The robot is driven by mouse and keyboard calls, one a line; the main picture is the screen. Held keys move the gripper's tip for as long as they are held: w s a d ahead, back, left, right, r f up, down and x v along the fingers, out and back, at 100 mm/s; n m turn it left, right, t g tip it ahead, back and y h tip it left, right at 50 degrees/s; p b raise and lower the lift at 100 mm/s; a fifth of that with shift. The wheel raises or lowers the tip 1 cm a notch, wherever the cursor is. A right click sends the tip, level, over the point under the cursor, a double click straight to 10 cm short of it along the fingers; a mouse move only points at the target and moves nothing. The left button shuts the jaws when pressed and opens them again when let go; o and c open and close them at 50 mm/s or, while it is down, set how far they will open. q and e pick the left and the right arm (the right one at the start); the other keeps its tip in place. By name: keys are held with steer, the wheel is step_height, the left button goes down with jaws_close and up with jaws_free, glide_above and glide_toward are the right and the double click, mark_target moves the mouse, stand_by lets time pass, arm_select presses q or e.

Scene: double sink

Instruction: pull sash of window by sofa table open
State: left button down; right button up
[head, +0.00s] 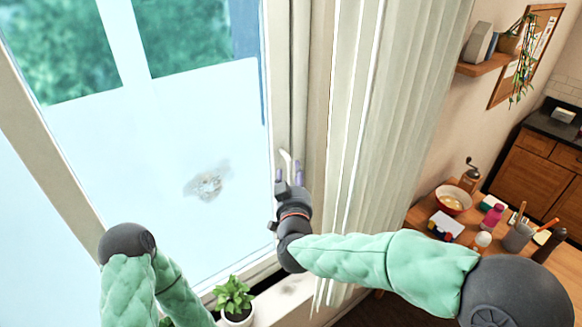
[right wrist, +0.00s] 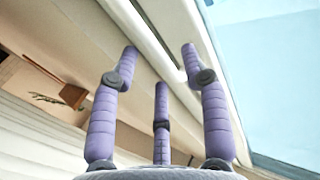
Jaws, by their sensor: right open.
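The window sash (head: 273,130) is a pale frame around a large pane, and it fills the left half of the head view. A white lever handle (head: 287,163) stands on its right-hand upright. My right gripper (head: 288,177) is at this handle with its purple fingers spread and open. In the right wrist view the open fingers (right wrist: 160,65) point at a white frame strip (right wrist: 150,35) with the pane beyond. I cannot tell whether they touch the handle. The sash looks about flush with its frame. My left arm shows at lower left, but its gripper is out of view.
A potted plant (head: 235,299) stands on the sill below the sash. A pale curtain (head: 400,110) hangs just right of the window. A wooden table (head: 425,213) with a bowl (head: 453,200) and several other items is at right. A shelf (head: 485,65) is on the wall.

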steer(key=shift+w, duration=1.45)
jaws_close()
